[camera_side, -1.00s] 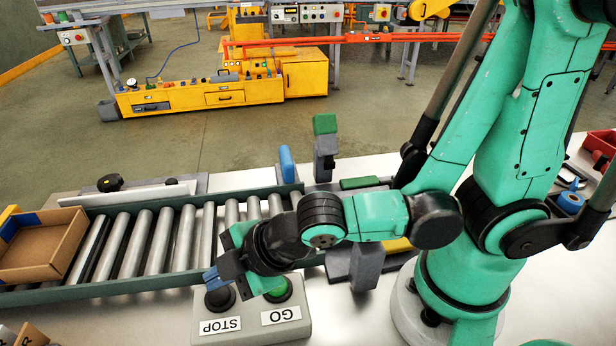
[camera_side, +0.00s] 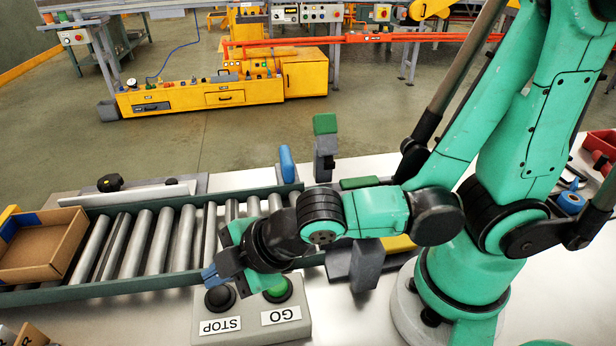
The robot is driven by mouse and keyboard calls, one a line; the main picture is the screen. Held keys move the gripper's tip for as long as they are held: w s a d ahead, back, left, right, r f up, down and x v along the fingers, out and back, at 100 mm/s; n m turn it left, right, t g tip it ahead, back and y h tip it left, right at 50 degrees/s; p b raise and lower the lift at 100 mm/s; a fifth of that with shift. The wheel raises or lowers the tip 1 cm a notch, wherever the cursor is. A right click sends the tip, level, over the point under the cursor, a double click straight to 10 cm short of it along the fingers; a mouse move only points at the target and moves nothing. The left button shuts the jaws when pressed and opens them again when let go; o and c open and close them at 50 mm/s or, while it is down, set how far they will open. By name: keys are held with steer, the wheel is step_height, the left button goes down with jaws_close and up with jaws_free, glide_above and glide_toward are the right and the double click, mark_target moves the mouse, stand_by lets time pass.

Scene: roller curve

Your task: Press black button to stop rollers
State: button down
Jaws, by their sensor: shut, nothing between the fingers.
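The black STOP button (camera_side: 220,299) sits on the left of a grey control box (camera_side: 250,334). The green GO button (camera_side: 278,290) sits to its right, partly covered by my gripper's body. My gripper (camera_side: 210,276) is shut and empty. Its blue fingertips show just above and slightly left of the black button in the picture. I cannot tell whether they touch the button; a small gap seems to show. The rollers (camera_side: 160,240) run behind the box, and an open cardboard box (camera_side: 62,238) sits at their left end.
A dark green rail (camera_side: 130,285) edges the rollers behind the control box. A blue block (camera_side: 287,163) and a green-topped grey post (camera_side: 325,140) stand at the rollers' right end. Bare table lies right of the control box.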

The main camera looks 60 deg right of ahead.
steer(key=shift+r, duration=2.25)
steer(key=shift+d, duration=0.1)
steer(key=w+d+r+m+g+h, duration=0.1)
steer(key=d+m+h, duration=0.3)
steer(key=d+m, duration=1)
steer(key=shift+d+r, duration=0.6)
steer(key=shift+d, duration=0.45)
step_height(320, 180, up, 6)
steer(key=n+g, duration=0.7)
steer(key=n, duration=0.2)
glide_above(226, 293)
steer(key=shift+w+a+f, duration=0.2)
steer(key=shift+w+a, duration=0.1)
steer(key=shift+a, duration=0.1)
